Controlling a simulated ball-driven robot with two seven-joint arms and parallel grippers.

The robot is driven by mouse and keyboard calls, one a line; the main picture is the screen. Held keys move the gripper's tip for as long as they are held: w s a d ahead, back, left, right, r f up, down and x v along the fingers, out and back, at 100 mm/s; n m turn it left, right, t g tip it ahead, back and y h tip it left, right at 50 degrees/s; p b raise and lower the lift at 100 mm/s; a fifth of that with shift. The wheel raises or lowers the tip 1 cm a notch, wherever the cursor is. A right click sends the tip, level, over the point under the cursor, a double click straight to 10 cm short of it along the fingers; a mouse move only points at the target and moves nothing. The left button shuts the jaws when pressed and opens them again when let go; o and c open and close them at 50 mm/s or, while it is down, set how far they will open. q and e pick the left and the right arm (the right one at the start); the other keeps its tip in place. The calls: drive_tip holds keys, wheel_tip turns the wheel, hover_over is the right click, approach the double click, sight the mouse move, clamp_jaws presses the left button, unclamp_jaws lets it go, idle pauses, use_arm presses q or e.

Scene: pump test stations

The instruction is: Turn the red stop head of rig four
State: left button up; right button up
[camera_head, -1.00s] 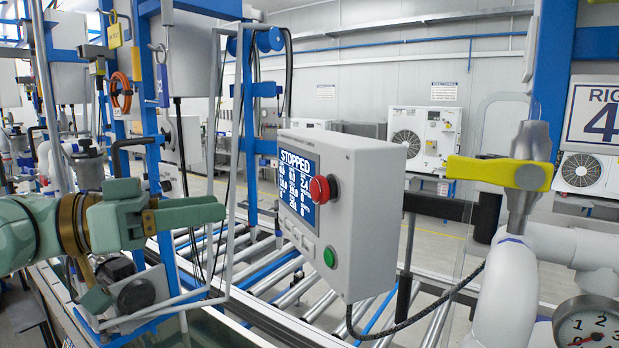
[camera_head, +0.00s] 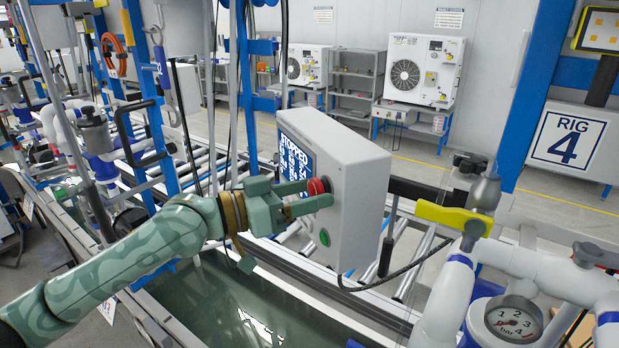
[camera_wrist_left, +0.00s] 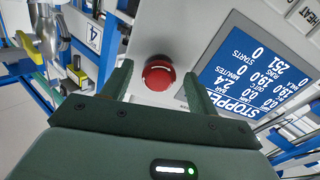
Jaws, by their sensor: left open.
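The red stop head (camera_head: 318,187) is a round knob on the front of the grey control box (camera_head: 357,195). The box's screen (camera_head: 293,160) reads STOPPED. My left gripper (camera_head: 316,195) is at the stop head with its fingers either side of it. In the left wrist view the red stop head (camera_wrist_left: 158,74) sits between the two open fingertips of the left gripper (camera_wrist_left: 158,82), with small gaps showing at both sides. A finger partly hides the knob in the head view. My right gripper is not in view.
A green button (camera_head: 324,237) is below the stop head. A yellow-handled valve (camera_head: 455,218), white pipes and a pressure gauge (camera_head: 513,320) stand to the right. The RIG 4 sign (camera_head: 568,139) is behind them. A water tank (camera_head: 235,310) lies below my left arm.

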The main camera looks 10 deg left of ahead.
use_arm(q)
drive_tip(key=shift+w+d, duration=0.2)
drive_tip(key=shift+d, duration=0.1)
drive_tip(key=c, duration=1)
